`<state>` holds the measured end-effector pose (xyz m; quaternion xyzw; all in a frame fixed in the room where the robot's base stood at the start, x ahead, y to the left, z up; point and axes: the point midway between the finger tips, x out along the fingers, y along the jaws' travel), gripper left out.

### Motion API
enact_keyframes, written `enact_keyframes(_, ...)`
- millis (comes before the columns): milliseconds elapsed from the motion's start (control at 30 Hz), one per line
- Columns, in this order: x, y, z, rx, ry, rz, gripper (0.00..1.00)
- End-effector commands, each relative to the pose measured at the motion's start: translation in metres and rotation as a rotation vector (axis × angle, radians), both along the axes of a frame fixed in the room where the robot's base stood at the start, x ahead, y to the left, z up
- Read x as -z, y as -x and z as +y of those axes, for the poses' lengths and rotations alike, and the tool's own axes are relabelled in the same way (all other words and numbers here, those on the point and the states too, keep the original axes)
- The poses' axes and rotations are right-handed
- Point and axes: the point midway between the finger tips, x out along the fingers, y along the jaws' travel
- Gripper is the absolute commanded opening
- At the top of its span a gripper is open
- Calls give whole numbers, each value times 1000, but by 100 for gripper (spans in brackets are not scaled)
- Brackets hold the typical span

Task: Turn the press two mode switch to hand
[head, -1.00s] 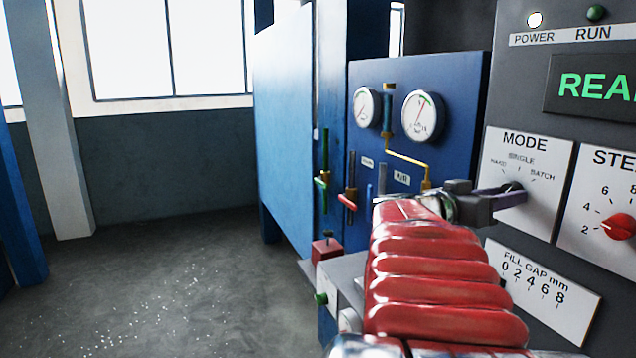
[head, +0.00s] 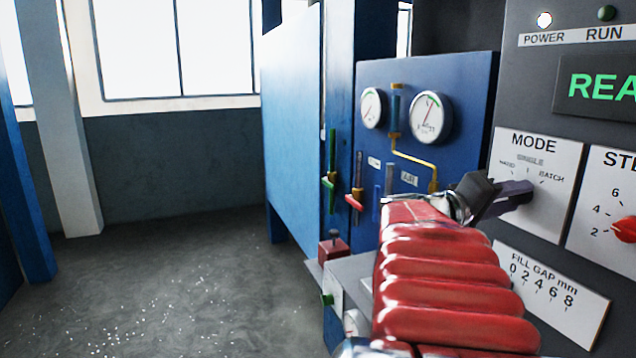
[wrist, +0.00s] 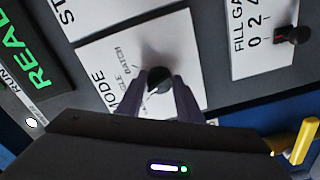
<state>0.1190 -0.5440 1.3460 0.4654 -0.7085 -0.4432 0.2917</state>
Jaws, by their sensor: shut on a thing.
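The mode switch is a dark round knob (wrist: 158,80) on a white plate marked MODE (head: 540,185). The plate reads HAND, SINGLE and BATCH in the head view. My gripper (head: 515,193) is at the knob and hides it there. In the wrist view my gripper (wrist: 160,88) has one finger on each side of the knob and is shut on it. A pale mark on the knob slants toward the lower left, but its exact label is hard to tell.
A red step knob (head: 624,229) sits right of the mode plate. A fill gap scale (head: 550,290) is below, with a dark slider knob (wrist: 291,36). The floor at left is clear.

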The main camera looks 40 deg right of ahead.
Motion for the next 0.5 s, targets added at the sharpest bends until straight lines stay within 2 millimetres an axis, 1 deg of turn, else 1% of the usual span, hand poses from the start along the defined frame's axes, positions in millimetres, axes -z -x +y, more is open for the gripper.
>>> enact_keyframes(300, 2, 0, 0, 1, -115, 253, 10)
enact_keyframes(500, 2, 1, 0, 1, -162, 361, 10)
